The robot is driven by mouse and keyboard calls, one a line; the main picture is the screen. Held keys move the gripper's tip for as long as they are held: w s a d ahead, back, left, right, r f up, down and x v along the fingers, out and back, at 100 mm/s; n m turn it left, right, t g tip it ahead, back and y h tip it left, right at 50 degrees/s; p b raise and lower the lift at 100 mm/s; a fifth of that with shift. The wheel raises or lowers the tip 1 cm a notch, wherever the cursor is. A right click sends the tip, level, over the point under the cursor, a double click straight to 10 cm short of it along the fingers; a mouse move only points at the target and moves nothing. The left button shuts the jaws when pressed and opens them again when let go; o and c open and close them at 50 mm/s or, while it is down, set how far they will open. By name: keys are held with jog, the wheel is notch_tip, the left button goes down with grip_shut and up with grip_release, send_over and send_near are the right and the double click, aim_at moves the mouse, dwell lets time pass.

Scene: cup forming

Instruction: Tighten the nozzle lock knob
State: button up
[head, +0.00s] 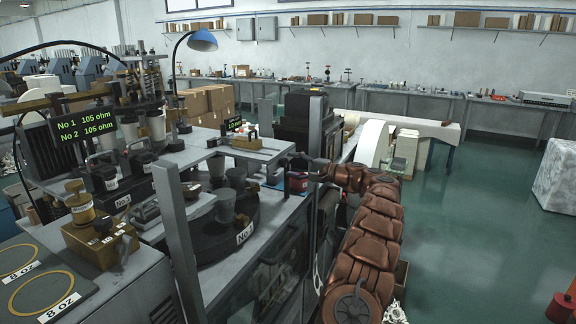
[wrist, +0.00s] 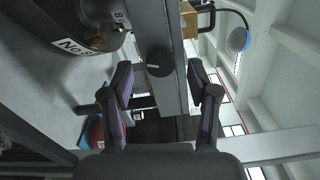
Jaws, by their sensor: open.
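A round black knob (wrist: 160,61) with a white mark line shows in the wrist view, mounted on a grey beam. It looks like the nozzle lock knob. My gripper (wrist: 161,78) is open, with one dark finger on each side of the space in front of the knob. The fingers look apart from the knob, and nothing is held between them. In the head view my gripper (head: 298,164) is small and reaches left to the machine's edge at the end of my arm. I cannot make out the knob there.
The grey beam (wrist: 176,90) runs past the knob. A dark turntable (head: 218,240) marked "No" with grey cups stands on the machine at left. A blue lamp (head: 203,40) rises behind. A white paper roll (head: 372,145) is beyond my arm.

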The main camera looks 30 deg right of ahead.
jog(key=v, duration=0.9)
jog(key=shift+s, duration=0.3)
jog(key=shift+d, duration=0.15)
